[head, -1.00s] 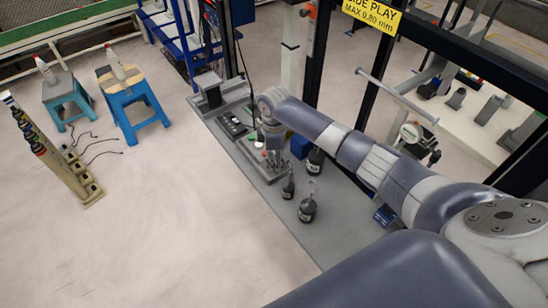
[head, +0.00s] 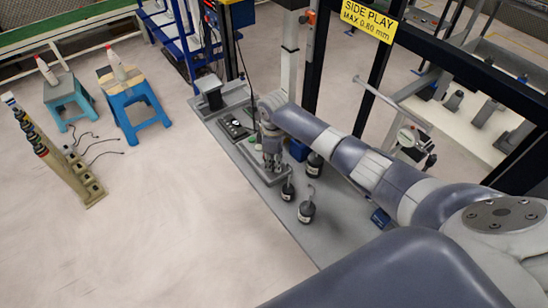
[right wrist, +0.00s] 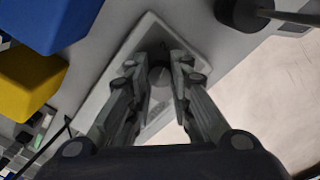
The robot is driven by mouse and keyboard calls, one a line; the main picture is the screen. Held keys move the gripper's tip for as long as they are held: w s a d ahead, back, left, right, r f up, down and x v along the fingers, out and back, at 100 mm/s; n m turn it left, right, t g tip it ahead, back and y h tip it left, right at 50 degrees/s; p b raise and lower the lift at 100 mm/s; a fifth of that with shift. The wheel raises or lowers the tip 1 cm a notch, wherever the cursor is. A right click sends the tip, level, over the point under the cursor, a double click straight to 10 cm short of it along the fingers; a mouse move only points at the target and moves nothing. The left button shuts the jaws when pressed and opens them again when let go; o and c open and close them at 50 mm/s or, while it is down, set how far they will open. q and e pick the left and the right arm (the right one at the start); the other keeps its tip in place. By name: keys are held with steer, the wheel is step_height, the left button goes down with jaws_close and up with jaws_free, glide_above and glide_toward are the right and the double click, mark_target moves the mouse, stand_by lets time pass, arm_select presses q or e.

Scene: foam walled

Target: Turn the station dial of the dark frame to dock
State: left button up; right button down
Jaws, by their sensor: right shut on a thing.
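My right gripper (head: 272,165) points down over a pale plate (head: 277,182) on the grey bench. In the right wrist view its two fingers (right wrist: 160,70) are closed on opposite sides of a small round grey dial (right wrist: 160,80). The dial stands on the pale plate (right wrist: 98,92), in a darker recess. Its marks and its setting cannot be read. In the head view the gripper hides the dial. A dark frame (head: 314,70) of upright posts stands behind the bench. My left gripper is not in view.
Dark hooked weights (head: 306,212) stand on the bench (head: 335,236) near the gripper. A blue block (head: 298,149) sits close to its right; blue and yellow blocks (right wrist: 30,82) show in the wrist view. Blue stools (head: 136,108) and open floor lie left.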

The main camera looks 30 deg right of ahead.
mark_target(273, 164)
steer(key=m+p, duration=0.2)
steer(key=m, duration=0.1)
steer(key=m+p, duration=0.1)
steer(key=shift+r+m, duration=0.25)
steer(key=shift+m, duration=0.05)
steer(key=shift+w+f+m+p, duration=0.1)
steer(key=shift+m+p, duration=1.15)
steer(key=shift+m, duration=1.05)
steer(key=c, duration=1.7)
jaws_free()
step_height(273, 164, up, 12)
steer(key=shift+a+f, duration=0.1)
steer(key=shift+a, duration=0.05)
